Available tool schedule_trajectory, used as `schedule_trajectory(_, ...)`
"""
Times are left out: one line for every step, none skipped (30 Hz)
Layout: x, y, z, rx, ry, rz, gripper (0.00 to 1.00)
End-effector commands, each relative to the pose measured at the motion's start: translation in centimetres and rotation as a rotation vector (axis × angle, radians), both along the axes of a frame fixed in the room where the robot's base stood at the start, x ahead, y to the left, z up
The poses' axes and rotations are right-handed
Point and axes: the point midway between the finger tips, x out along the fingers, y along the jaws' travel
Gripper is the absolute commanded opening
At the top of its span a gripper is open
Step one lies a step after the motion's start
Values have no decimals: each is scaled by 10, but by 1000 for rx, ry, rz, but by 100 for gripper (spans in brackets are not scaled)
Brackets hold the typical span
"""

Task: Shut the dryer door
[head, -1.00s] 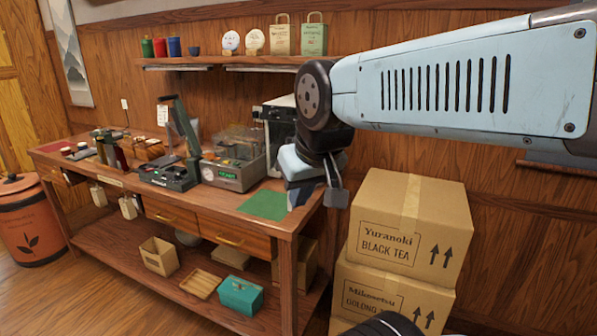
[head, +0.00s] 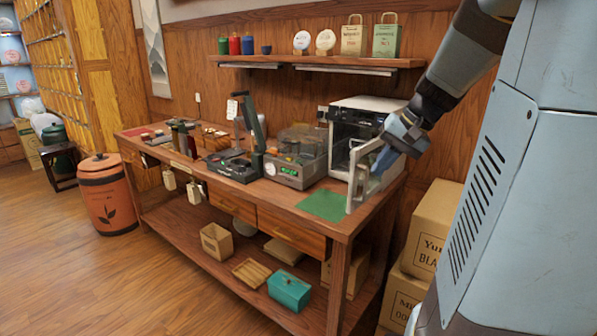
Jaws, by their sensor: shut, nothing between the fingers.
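The dryer (head: 366,104) is a white box with a dark front, standing at the right end of the wooden workbench. Its white-framed door (head: 357,180) stands open, swung out from the dryer's right side towards the bench's front. My gripper (head: 380,166) is shut and empty. It is at the right, outer side of the door, with its tips very close to the panel; I cannot tell whether they touch it. The gripper overlaps part of the door's upper right, and the door hides part of the dryer front.
A device with a green display (head: 288,172) stands left of the dryer. A green mat (head: 323,205) lies on the bench (head: 342,228) before the door. A shelf (head: 330,61) with bags and tins hangs above. Stacked cartons (head: 433,225) stand right of the bench.

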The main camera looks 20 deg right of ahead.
Motion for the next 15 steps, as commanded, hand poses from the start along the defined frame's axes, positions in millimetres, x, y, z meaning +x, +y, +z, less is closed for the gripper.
schedule_trajectory(9,-20,-4,46,3,-39,0)
schedule_trajectory(14,-31,-6,73,-2,-57,0)
schedule_trajectory(20,-45,-7,107,-9,-81,0)
schedule_trajectory(24,-55,-9,132,-15,-99,0)
schedule_trajectory(27,-66,-11,156,-22,-117,0)
schedule_trajectory(32,-80,-13,186,-32,-139,0)
schedule_trajectory(34,-90,-14,206,-41,-154,0)
schedule_trajectory(37,-99,-16,225,-49,-170,0)
schedule_trajectory(39,-111,-18,248,-62,-187,0)
schedule_trajectory(40,-119,-19,262,-69,-199,0)
schedule_trajectory(42,-126,-20,278,-77,-209,0)
schedule_trajectory(43,-135,-21,291,-87,-222,0)
schedule_trajectory(44,-140,-22,301,-93,-230,0)
schedule_trajectory(44,-145,-23,309,-98,-237,0)
schedule_trajectory(45,-150,-24,317,-104,-244,0)
